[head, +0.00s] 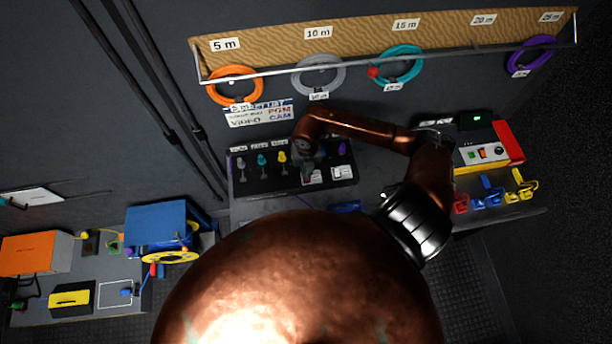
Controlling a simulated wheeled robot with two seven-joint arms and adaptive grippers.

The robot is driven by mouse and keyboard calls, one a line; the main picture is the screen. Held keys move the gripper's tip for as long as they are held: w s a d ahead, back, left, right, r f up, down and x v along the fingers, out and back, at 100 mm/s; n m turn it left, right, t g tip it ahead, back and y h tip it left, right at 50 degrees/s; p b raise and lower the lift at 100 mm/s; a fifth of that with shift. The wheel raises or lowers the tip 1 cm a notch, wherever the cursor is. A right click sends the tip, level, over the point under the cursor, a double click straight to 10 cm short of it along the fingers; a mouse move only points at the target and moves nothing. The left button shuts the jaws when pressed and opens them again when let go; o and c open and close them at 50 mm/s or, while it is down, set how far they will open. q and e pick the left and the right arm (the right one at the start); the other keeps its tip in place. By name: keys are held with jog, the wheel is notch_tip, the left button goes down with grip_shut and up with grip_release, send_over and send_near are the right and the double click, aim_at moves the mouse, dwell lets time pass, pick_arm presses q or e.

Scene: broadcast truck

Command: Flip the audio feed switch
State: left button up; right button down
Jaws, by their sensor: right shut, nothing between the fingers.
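A black switch panel (262,186) stands on the bench in the middle of the head view. A grey switch (241,164), a teal switch (262,159) and a yellow switch (282,158) stand in a row on its left part. A purple knob (342,149) is at its right end. The labels above them are too small to read, so I cannot tell which is the audio feed. My right gripper (308,178) is shut and empty, pointing down over the panel just right of the yellow switch. It hides part of the panel. My left gripper is out of view.
Coiled cables, including an orange one (235,85), hang from a wall rail above the panel. A device with a red side (507,142) and coloured connectors (488,191) are at right. A bench with a blue box (157,223) and an orange box (37,252) is at lower left.

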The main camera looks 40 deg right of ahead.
jog(key=shift+f+b, duration=0.7)
jog(key=shift+f, duration=0.2)
dwell(0.4)
jog(key=shift+r+p, duration=2.4)
jog(key=shift+r, duration=1.15)
